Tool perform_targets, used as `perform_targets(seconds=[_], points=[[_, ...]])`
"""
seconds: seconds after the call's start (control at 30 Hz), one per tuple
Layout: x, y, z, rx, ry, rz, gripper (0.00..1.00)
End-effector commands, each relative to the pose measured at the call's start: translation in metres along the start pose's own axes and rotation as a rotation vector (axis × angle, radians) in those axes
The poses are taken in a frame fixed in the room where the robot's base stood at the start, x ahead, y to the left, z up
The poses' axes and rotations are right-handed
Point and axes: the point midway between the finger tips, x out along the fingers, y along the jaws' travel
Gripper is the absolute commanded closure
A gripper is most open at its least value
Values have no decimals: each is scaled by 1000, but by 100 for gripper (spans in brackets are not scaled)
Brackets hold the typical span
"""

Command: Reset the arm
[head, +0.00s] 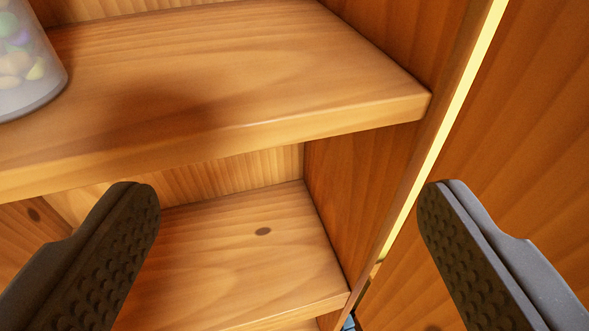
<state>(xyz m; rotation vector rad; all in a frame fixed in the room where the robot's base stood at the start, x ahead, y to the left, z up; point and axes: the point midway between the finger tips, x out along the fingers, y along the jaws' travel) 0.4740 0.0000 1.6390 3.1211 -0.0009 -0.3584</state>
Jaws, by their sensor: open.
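My gripper (288,190) is open, with its two dark textured fingers wide apart at the lower left and lower right. Nothing is between the fingers. It is in front of a wooden shelf unit, with the upper shelf (250,70) above the fingertips in the picture. The lower shelf (250,260) shows between the fingers and looks bare where I see it. The rest of my arm is out of view.
A translucent jar (25,65) with colourful contents stands on the upper shelf at the left, cut off by the picture edge. The unit's side wall (355,190) has a bright front edge. A wooden panel (500,130) fills the right. A small blue thing (349,322) shows at the bottom.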

Motion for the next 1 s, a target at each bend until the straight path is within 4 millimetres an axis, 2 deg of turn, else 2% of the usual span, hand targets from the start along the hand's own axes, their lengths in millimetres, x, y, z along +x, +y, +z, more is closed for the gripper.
perform_targets(seconds=[0.17, 0.5, 0.63, 0.87, 0.97, 1.0], points=[[7, 0, 29, 0, -1, 0, 23], [24, 0, 101, 0, -1, -1, 23], [26, 0, 113, 0, 0, -1, 23], [26, 0, 111, 0, 0, -1, 23], [26, 0, 111, 0, 0, -1, 48], [26, 0, 111, 0, 0, -1, 59]])
